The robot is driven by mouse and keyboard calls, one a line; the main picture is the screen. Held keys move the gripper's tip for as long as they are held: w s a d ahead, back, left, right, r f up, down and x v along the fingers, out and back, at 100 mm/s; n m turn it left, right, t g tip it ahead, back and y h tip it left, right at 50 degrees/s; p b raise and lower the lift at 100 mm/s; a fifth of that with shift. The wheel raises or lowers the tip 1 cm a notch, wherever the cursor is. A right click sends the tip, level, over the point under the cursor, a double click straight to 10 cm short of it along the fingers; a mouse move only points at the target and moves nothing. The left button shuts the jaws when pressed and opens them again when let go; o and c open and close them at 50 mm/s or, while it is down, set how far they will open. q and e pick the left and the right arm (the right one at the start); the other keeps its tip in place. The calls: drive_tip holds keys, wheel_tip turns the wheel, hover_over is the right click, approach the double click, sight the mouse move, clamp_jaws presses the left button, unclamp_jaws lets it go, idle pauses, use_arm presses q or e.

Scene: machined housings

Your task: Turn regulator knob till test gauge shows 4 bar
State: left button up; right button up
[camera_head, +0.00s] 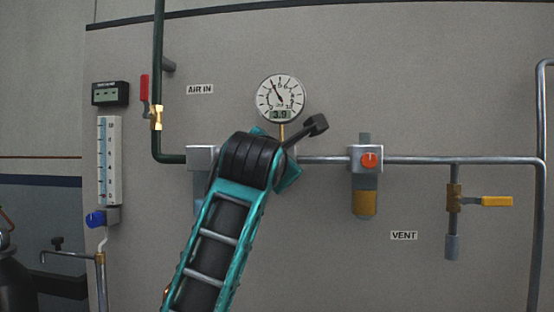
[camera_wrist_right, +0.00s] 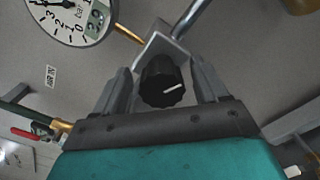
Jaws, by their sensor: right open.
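The test gauge (camera_head: 280,98) is a round white dial on the panel. Its small display reads 3.9 and its needle points up and left. The gauge is partly cut off in the right wrist view (camera_wrist_right: 70,15). The regulator knob (camera_wrist_right: 163,84) is black and ribbed with a white mark, in front of a grey metal body (camera_wrist_right: 158,46). My right gripper (camera_wrist_right: 160,79) is open, with one finger on each side of the knob and visible gaps between. In the head view my right arm hides the knob. My left gripper is out of view.
A yellow-handled vent valve (camera_head: 490,201) is further right. A red-handled valve (camera_head: 145,88) and a flow tube (camera_head: 109,160) are at left.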

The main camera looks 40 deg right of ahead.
use_arm(q)
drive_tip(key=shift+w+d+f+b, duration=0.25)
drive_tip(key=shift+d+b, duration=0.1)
drive_tip(key=shift+b, duration=0.4)
use_arm(e)
drive_tip(key=v, duration=1.3)
drive_tip(key=shift+w, duration=0.1)
drive_tip(key=shift+c, duration=0.4)
